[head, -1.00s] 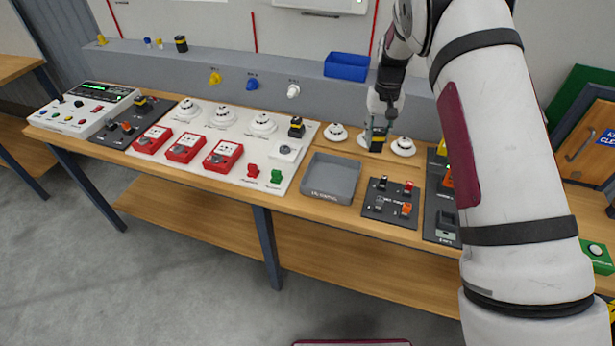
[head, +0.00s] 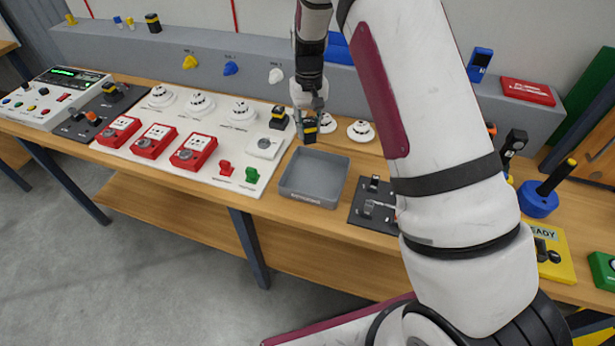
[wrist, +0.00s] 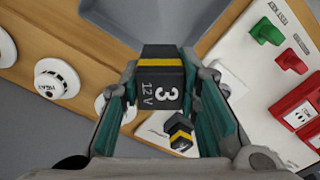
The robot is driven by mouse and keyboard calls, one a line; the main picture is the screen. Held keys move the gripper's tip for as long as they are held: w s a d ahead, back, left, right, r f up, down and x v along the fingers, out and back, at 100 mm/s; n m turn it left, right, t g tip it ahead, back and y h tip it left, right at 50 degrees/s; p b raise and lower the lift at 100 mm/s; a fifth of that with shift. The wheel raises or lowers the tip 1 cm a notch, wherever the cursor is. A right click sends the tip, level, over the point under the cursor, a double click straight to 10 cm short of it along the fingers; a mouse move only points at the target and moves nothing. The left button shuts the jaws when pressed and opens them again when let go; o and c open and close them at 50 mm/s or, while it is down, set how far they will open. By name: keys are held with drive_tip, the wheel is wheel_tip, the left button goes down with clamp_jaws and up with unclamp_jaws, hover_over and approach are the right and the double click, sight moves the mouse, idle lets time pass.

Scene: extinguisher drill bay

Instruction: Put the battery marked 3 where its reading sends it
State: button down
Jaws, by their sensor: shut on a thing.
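My gripper (head: 308,112) is shut on the battery marked 3 (wrist: 162,88), a black block with a yellow band and "3 12 V" in white. In the head view the battery (head: 309,130) is held above the bench, behind the grey tray (head: 329,197). Its lower end overlaps the tray's back edge in the picture; I cannot tell the height. Another black and yellow battery (head: 279,119) stands at the white board's right end and shows below the held one in the wrist view (wrist: 180,130). A third (head: 112,91) stands on the dark panel beside the console with a green display (head: 66,73).
The white board (head: 228,132) carries round detectors, red call points (head: 153,141) and red and green levers. Loose detectors (head: 360,131) lie behind the tray. A dark switch panel (head: 359,217) is right of it. The tray looks empty. Another battery (head: 153,22) stands on the back ledge.

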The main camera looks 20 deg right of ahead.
sight(306, 136)
drive_tip(key=shift+w+a+f+b, duration=0.1)
drive_tip(key=shift+w+f+b, duration=0.1)
drive_tip(key=shift+f+b, duration=0.3)
drive_tip(key=shift+s+a+f+b, duration=0.15)
drive_tip(key=shift+f+b, duration=0.7)
drive_tip(key=shift+b, duration=0.05)
drive_tip(key=shift+s+a+f+m+b, duration=0.15)
drive_tip(key=shift+s+m+b, duration=0.25)
drive_tip(key=shift+b, duration=0.25)
drive_tip(key=s+r+m+b, duration=0.35)
drive_tip(key=s+m, duration=0.25)
drive_tip(key=s, duration=0.2)
drive_tip(key=f, duration=0.6)
drive_tip(key=a+f+b, duration=0.1)
drive_tip(key=f, duration=0.3)
drive_tip(key=shift+s, duration=0.15)
drive_tip(key=shift+f, duration=0.15)
drive_tip(key=c, duration=1.2)
unclamp_jaws()
